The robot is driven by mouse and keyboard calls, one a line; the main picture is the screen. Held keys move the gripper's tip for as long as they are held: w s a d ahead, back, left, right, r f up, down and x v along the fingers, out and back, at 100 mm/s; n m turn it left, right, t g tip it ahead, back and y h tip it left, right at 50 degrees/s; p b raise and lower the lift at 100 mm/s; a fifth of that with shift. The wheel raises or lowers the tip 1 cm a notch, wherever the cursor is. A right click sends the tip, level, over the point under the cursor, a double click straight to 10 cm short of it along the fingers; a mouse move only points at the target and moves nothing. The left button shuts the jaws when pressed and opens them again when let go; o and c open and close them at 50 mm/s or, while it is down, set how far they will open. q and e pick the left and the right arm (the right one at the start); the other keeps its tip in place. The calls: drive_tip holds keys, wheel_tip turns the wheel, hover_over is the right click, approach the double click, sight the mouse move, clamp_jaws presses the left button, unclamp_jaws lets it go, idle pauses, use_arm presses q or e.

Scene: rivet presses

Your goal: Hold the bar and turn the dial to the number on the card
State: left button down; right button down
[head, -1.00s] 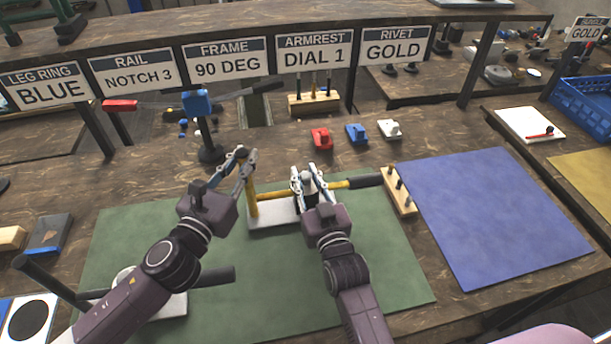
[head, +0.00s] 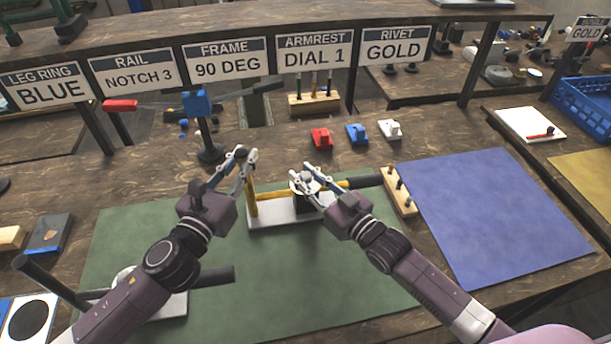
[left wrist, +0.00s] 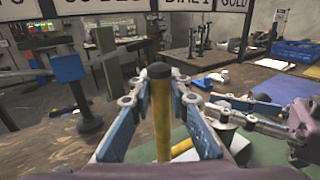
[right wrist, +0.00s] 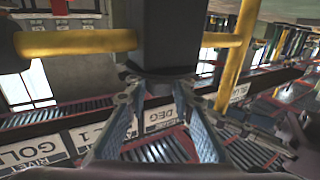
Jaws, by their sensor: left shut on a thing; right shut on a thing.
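The card (head: 315,53) on the rack reads ARMREST DIAL 1. The yellow bar (head: 252,201) has an upright post on a white base (head: 270,215), and its end also shows in the left wrist view (left wrist: 161,112). My left gripper (head: 245,154) is shut on the top of this post. My right gripper (head: 302,176) is shut on the dial's knob (head: 304,177), on the dark housing (head: 307,203) at the middle of the bar. The right wrist view shows the dark housing (right wrist: 168,35) between yellow bar parts. The dial's numbers cannot be read.
The fixture stands on a green mat (head: 330,285). A wooden block with pegs (head: 399,190) stands close on the right, beside a blue mat (head: 495,215). Red (head: 321,138), blue (head: 357,134) and white (head: 390,129) parts lie behind. A dark-handled fixture (head: 170,305) sits front left.

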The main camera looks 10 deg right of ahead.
drive_tip(key=shift+a+r+n+g+y, duration=0.1)
drive_tip(key=shift+n+g+y, duration=0.45)
drive_tip(key=shift+n+y, duration=0.25)
drive_tip(key=shift+a+r+n+g+y, duration=0.1)
drive_tip(key=shift+n+g+y, duration=0.5)
drive_tip(key=shift+y, duration=0.6)
drive_tip(key=shift+s+n+g+y, duration=0.1)
drive_tip(key=shift+n+g+y, duration=0.2)
drive_tip(key=shift+n+g, duration=0.15)
drive_tip(key=c, duration=1.6)
unclamp_jaws()
drive_tip(key=shift+d+f, duration=0.1)
drive_tip(key=shift+d, duration=0.1)
drive_tip(key=shift+s+d+f, duration=0.1)
drive_tip(key=shift+s+d, duration=0.05)
drive_tip(key=shift+d, duration=0.05)
drive_tip(key=v, duration=1.1)
drive_tip(key=shift+s+d, duration=0.1)
drive_tip(key=shift+s, duration=0.05)
